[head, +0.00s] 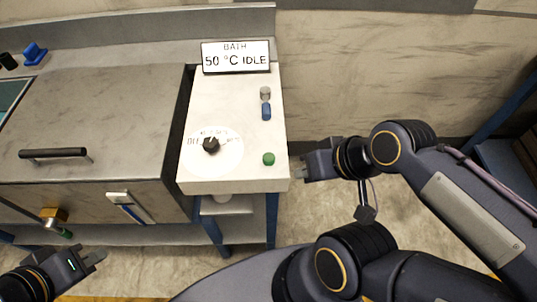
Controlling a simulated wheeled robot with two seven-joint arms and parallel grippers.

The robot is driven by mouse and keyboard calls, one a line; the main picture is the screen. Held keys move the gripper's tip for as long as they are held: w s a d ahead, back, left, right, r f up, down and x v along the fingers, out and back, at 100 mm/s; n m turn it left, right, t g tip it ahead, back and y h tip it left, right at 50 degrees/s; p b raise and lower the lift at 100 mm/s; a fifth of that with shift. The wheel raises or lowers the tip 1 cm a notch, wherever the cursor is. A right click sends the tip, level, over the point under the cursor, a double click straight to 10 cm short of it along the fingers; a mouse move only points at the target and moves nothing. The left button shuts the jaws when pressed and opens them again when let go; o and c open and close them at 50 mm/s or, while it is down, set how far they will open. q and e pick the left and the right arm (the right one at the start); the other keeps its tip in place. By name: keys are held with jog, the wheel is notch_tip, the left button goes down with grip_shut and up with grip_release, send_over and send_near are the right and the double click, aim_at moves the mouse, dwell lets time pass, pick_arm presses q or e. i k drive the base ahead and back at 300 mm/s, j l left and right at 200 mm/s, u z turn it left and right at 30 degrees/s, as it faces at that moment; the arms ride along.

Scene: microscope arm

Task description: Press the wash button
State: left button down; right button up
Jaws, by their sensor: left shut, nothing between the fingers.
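A white control panel (235,110) stands in the middle, to the right of a grey metal bath. A green round button (268,158) is near its front right corner. A blue piece (266,112) and a grey cap (265,93) sit further back; I can read no label that names a wash button. A black dial knob (211,145) is on the left part. My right gripper (303,172) is just right of the panel's front right edge, near the green button; its finger gap is unclear. My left gripper (97,256) is shut and empty at the lower left, below the bath.
A display (236,57) at the panel's back reads "BATH 50 °C IDLE". The bath lid (90,110) has a dark handle (54,153). A brass valve (53,214) and a blue-and-white lever (128,206) project at the bath's front. Floor right of the panel is clear.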

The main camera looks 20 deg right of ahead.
aim_at(268, 159)
jog(key=i+j+z, duration=0.1)
jog(key=j+z, duration=0.7)
jog(key=z, duration=0.15)
jog(key=j+z, duration=0.45)
